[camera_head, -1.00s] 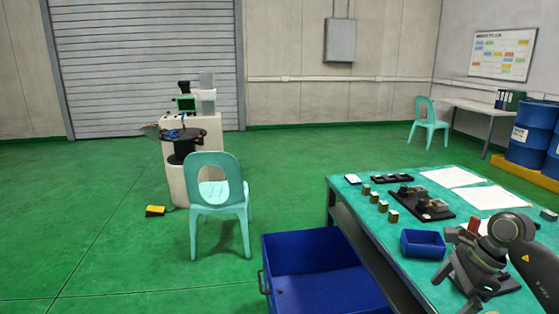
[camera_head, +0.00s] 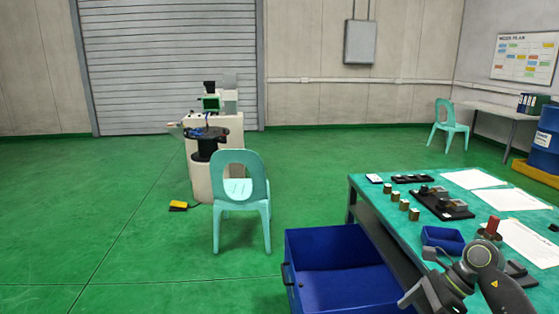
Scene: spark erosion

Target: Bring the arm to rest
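One of my arms (camera_head: 484,268) comes in from the lower right corner, over the near end of the green-topped table (camera_head: 375,189). Its gripper (camera_head: 425,296) points down and left, by the table's near edge and the open blue drawer. The fingertips are cut off or too unclear to tell whether they are open, and I see nothing held. My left gripper is not in view.
On the table are several brass-coloured blocks (camera_head: 404,204), black fixtures (camera_head: 442,203), a small blue bin (camera_head: 442,239) and papers (camera_head: 514,199). The blue drawer (camera_head: 340,260) stands open. A green chair (camera_head: 240,193) stands before a machine (camera_head: 214,140).

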